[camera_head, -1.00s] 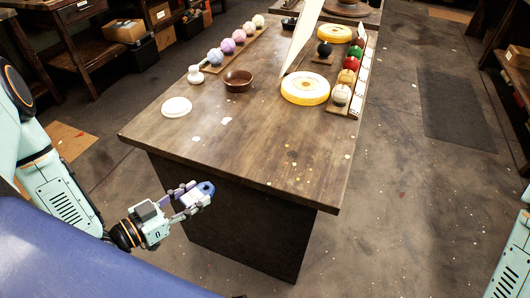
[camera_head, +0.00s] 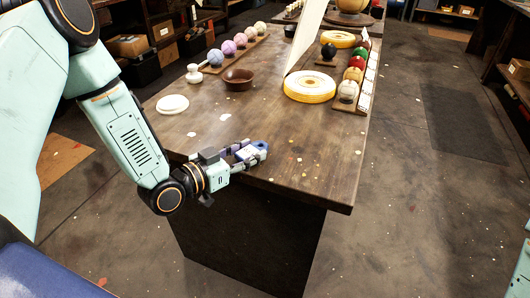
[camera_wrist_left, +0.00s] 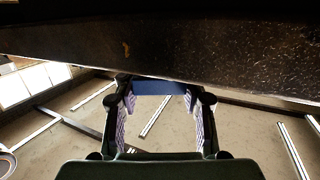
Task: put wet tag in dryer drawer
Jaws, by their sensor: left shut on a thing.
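My left gripper (camera_head: 248,154) is shut on the small blue tag (camera_head: 262,146), at the near left edge of the workbench in the head view. In the left wrist view the tag shows as a blue strip (camera_wrist_left: 160,87) between the fingertips, seen nearly edge-on. Whether the tag is wet cannot be told. I cannot pick out a dryer drawer in these views. My right gripper is out of view; only a bit of my right arm shows at the right edge.
The workbench (camera_head: 300,190) holds a white disc (camera_head: 172,105), a brown bowl (camera_head: 238,79), a yellow-rimmed round (camera_head: 310,88) and two rows of coloured balls. A white upright panel (camera_head: 303,38) stands behind the round. The near part of the top is mostly clear.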

